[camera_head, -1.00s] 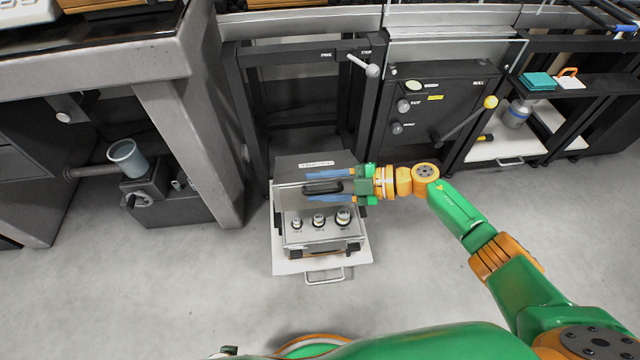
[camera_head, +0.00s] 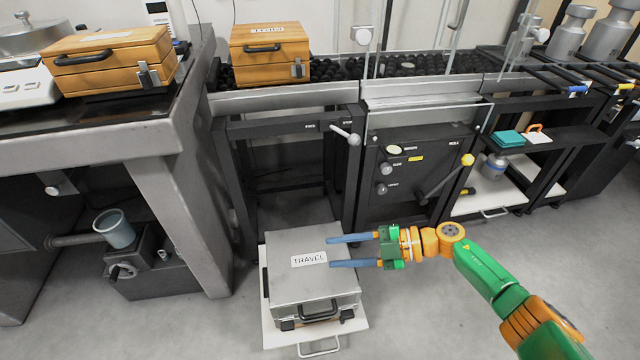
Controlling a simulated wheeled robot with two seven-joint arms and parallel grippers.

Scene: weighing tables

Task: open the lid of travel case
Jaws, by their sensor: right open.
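The grey travel case (camera_head: 296,284) sits on a white pull-out board (camera_head: 272,337) low in front of the black frame. Its lid (camera_head: 292,242), with a white TRAVEL label, lies down over the box and looks shut. A black handle (camera_head: 320,311) is on the front side. My right gripper (camera_head: 331,252) is open and empty, its two blue fingers pointing left over the right part of the lid. I cannot tell whether the fingers touch the lid. The inside of the case is hidden. My left gripper is not in view.
A grey table leg (camera_head: 178,190) stands left of the case. Behind it are a black frame (camera_head: 235,185) and a black panel with levers (camera_head: 405,175). Wooden cases (camera_head: 110,60) stand on the upper surfaces. The floor in front is clear.

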